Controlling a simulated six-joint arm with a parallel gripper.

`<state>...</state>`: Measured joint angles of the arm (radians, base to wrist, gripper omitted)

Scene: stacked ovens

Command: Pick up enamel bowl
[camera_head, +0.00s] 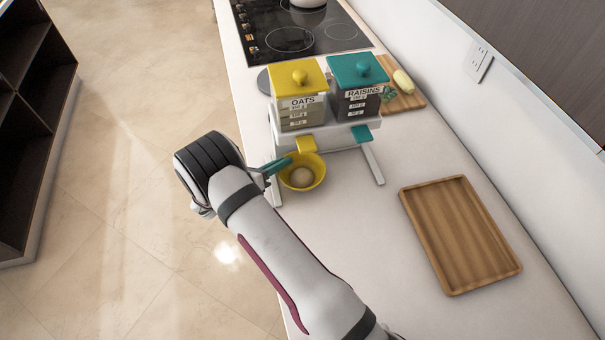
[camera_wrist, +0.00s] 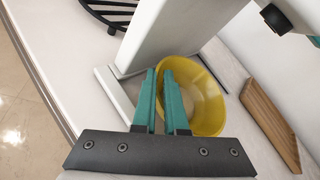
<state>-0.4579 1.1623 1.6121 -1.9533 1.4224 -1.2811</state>
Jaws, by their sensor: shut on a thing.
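The yellow enamel bowl (camera_head: 318,172) sits on the white counter under the oats side of the dispenser (camera_head: 311,136). A small pale heap of something lies inside it. My gripper (camera_head: 285,164) has teal fingers at the bowl's left rim. In the wrist view my gripper (camera_wrist: 165,75) is closed on the near rim of the bowl. The exact contact at the fingertips is partly hidden.
The dispenser holds a yellow-lidded oats bin (camera_head: 299,96) and a teal-lidded raisins bin (camera_head: 357,88), and its legs stand close around the bowl. A wooden tray (camera_head: 410,215) lies to the right. A black cooktop (camera_head: 330,35) is behind. The near counter is clear.

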